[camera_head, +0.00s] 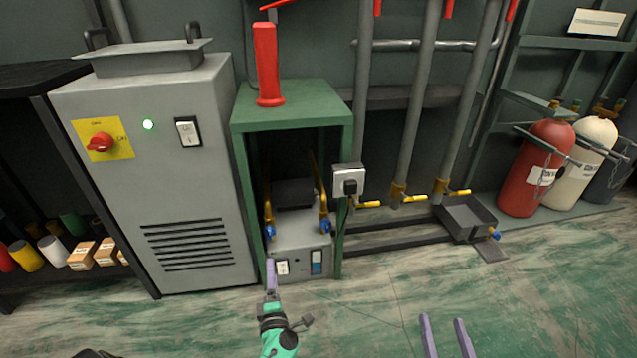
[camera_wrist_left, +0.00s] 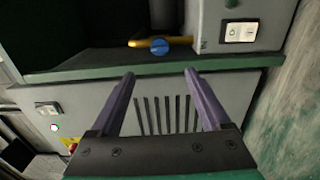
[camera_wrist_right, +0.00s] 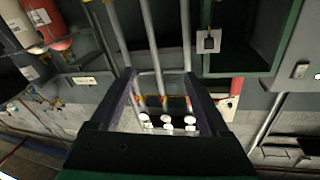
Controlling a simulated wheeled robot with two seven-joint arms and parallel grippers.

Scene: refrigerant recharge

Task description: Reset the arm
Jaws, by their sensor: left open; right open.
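My left gripper (camera_head: 271,262) is in front of the lower part of a small grey unit (camera_head: 300,240) inside a green stand (camera_head: 342,130). In the left wrist view its purple fingers (camera_wrist_left: 158,72) are apart with nothing between them. A white rocker switch (camera_head: 283,268) on the unit is close to the fingertips in the head view; I cannot tell whether they touch. My right gripper (camera_head: 442,318) is low at the bottom edge of the head view, fingers apart and empty above the floor. The right wrist view also shows its open fingers (camera_wrist_right: 160,72).
A grey cabinet (camera_head: 190,210) with a red knob (camera_head: 101,142) and lit green lamp (camera_head: 148,124) stands left of the stand. A red cylinder (camera_head: 267,65) is on top of the stand. Front floor is clear.

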